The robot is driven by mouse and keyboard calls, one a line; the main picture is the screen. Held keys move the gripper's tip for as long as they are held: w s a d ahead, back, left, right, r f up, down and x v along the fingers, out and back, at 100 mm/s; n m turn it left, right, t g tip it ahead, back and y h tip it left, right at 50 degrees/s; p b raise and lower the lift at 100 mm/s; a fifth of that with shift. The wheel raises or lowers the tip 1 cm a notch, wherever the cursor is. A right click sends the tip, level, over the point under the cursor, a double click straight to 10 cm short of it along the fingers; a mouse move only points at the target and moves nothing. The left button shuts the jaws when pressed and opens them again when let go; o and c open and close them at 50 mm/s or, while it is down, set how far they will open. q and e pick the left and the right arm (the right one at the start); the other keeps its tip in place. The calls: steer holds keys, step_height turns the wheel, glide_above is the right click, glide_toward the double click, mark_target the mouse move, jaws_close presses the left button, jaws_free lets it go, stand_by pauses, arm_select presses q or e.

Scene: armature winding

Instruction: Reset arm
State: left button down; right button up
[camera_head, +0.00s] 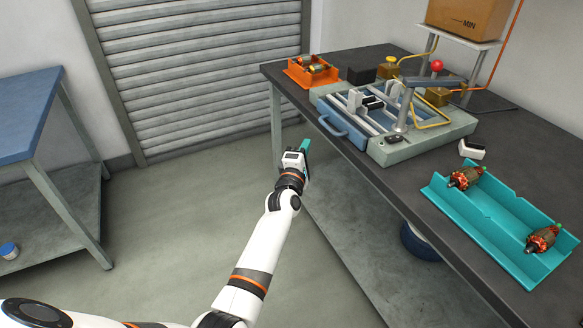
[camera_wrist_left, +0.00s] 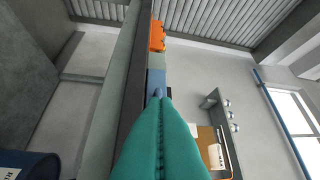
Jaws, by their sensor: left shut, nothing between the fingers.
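My left arm reaches in from the bottom left of the head view. Its left gripper (camera_head: 304,146), with teal fingers, is in front of the workbench's near side, short of the blue handle of the winding fixture. In the left wrist view the teal fingers (camera_wrist_left: 160,135) are pressed together with nothing between them. My right gripper is in neither view.
The dark workbench (camera_head: 395,185) carries a winding fixture (camera_head: 385,150), an orange bin (camera_head: 312,70) and a teal tray (camera_head: 490,212) with two copper-wound armatures. A blue-topped table (camera_head: 28,110) stands at the left. Open floor lies between them.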

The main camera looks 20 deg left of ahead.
arm_select(q)
steer(key=s, duration=0.6)
steer(key=s+d+f+m+g+h+p, duration=0.15)
steer(key=s+f+m+g, duration=0.35)
steer(key=f, duration=0.6)
steer(key=s+d+f+m+g+h+p, duration=0.1)
steer(key=s+d+f+m, duration=0.15)
steer(key=s+f, duration=0.75)
steer(key=s+d+f+m+g+h+p, duration=0.1)
steer(key=s+d+f+m+g, duration=0.25)
steer(key=f, duration=0.95)
steer(key=s+a+f+m+g+p, duration=0.1)
steer(key=s+a+f+m+g, duration=0.1)
steer(key=s, duration=1)
steer(key=s+a+f+m+g+y+p, duration=0.1)
steer(key=s+f+m+g, duration=0.3)
steer(key=s, duration=0.9)
steer(key=s+a+f+m+g+p, duration=0.1)
steer(key=s+a+f+m+g, duration=0.2)
steer(key=s, duration=1)
step_height(320, 180, down, 6)
steer(key=m, duration=0.3)
steer(key=shift+a+r, duration=0.2)
steer(key=shift+a, duration=0.2)
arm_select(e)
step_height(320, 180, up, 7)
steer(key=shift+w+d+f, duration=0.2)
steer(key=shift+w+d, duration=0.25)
arm_select(q)
steer(key=shift+y, duration=0.25)
